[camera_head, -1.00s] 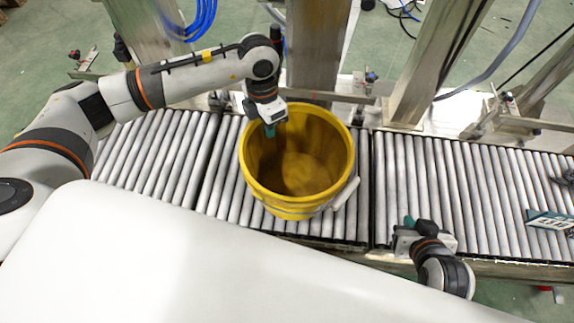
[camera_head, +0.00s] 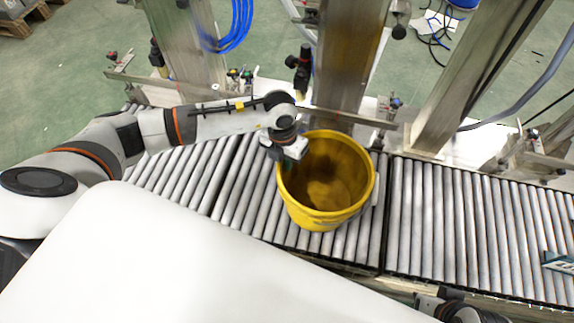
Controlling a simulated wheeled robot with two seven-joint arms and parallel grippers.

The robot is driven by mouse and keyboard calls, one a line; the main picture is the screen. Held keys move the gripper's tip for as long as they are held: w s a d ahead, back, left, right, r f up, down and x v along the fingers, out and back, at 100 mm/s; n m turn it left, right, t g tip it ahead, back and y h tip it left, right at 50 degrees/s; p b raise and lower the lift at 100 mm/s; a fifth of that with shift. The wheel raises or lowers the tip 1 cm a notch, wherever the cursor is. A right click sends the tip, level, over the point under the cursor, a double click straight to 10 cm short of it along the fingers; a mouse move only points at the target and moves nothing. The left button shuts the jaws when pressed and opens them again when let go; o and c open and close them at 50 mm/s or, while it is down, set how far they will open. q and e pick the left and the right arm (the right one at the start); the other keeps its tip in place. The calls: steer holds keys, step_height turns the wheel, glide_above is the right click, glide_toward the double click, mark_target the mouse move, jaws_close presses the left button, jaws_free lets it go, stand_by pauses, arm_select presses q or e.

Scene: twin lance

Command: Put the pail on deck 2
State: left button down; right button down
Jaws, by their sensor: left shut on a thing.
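The yellow pail (camera_head: 312,217) is upright over the middle section of the roller conveyor, open end up and empty inside. I cannot tell whether its base touches the rollers. My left gripper (camera_head: 290,160) is shut on the pail's left rim, with its fingertips partly hidden inside. My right gripper (camera_head: 428,303) shows only in part at the bottom edge, well to the right of the pail, and its fingers are not clear. No mark that reads deck 2 is legible.
The right roller section (camera_head: 470,225) is bare in its middle, with a dark sign (camera_head: 560,262) at its right edge. The left roller section (camera_head: 180,180) is clear. Metal posts (camera_head: 348,70) and a rail stand behind the conveyor. A white surface fills the front.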

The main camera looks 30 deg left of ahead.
arm_select(q)
steer(key=shift+f, duration=0.85)
arm_select(e)
steer(key=shift+f, duration=0.3)
arm_select(q)
steer(key=shift+f, duration=0.1)
arm_select(e)
steer(key=shift+f, duration=0.1)
arm_select(q)
steer(key=c, duration=1.6)
jaws_free()
steer(key=shift+f, duration=0.1)
